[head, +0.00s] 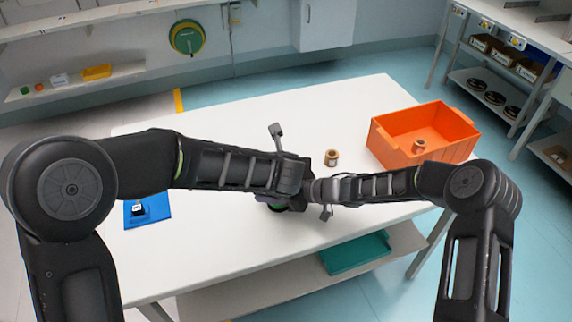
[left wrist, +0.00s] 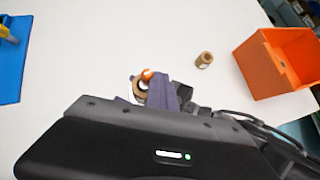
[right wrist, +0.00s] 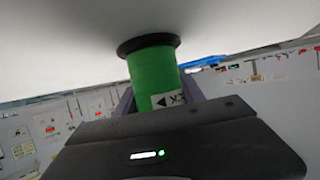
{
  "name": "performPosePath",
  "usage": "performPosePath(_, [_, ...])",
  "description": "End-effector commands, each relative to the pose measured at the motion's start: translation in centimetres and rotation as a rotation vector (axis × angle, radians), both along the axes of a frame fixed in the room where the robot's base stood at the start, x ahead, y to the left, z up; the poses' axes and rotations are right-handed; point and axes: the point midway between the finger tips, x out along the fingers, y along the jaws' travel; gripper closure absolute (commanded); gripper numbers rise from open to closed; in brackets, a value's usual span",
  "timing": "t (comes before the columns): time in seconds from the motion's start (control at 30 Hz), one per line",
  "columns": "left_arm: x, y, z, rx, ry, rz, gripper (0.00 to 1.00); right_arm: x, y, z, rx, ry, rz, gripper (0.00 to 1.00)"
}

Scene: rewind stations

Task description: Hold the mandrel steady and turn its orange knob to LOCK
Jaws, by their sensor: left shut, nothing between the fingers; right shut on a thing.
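The mandrel (right wrist: 153,65) has a green body with a black flange against the white table. A label on its side shows an arrow and the letters "CK". My right gripper (right wrist: 157,96) is shut on the green body, one finger each side. In the head view, only a sliver of green (head: 277,207) shows below my arms. In the left wrist view, the orange knob (left wrist: 147,74) shows above a brown ring (left wrist: 139,91). My left gripper (left wrist: 166,92) is shut and empty, close beside the knob; I cannot tell whether they touch. The knob's setting is not readable.
A brown roll (head: 331,158) stands on the white table (head: 255,112). An orange crate (head: 398,157) at the right holds another roll (head: 419,146). A blue mat (head: 155,212) with a dark object lies at the left. A teal bin (head: 355,255) sits on the shelf below.

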Motion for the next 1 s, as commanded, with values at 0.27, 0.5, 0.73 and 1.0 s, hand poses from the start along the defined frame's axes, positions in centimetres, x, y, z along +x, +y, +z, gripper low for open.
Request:
performPosePath(0.27, [-1.4,-0.5,0.0,0.004,-0.001,0.006,1.00,0.0,-0.2,-0.1,-0.002,0.002,-0.004,1.00])
performPosePath(0.5, [-5.0,-2.8,1.8,-0.002,-0.005,-0.001,1.00,0.0,-0.2,-0.1,-0.003,0.001,-0.002,1.00])
performPosePath(0.73, [-8.4,-4.5,5.0,-0.001,-0.002,-0.002,1.00,0.0,-0.2,-0.2,-0.003,0.001,-0.002,1.00])
performPosePath(1.0, [-10.1,-5.4,6.6,0.000,0.000,-0.001,1.00,0.0,-0.1,-0.2,-0.003,0.002,-0.001,1.00])
